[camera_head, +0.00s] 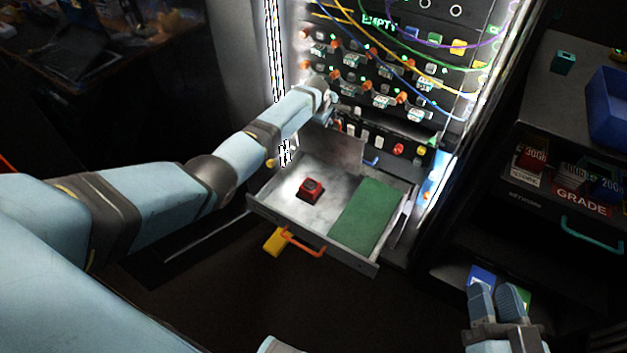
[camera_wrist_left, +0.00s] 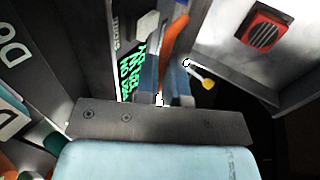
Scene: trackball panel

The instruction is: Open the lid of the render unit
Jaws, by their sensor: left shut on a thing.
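My left arm reaches in from the left to the lit rack (camera_head: 385,85), and its gripper shows only from behind in the head view, near the panel above the open drawer (camera_head: 320,262). In the left wrist view, my left gripper (camera_wrist_left: 168,85) is shut on a slim orange piece (camera_wrist_left: 175,40), which looks like a handle. I cannot tell which part of the rack is the render unit's lid. My right gripper (camera_head: 495,288) is at the lower right, well away from the rack. Its fingers are close together, and I cannot tell if they are apart.
The drawer holds a red button block (camera_head: 310,188) and a green sheet (camera_head: 368,214). An orange handle (camera_head: 303,243) and yellow tag (camera_head: 275,241) are at its front. Cables hang across the rack. A dark shelf (camera_head: 540,205) with cartridges and a blue bin (camera_head: 608,105) stands right.

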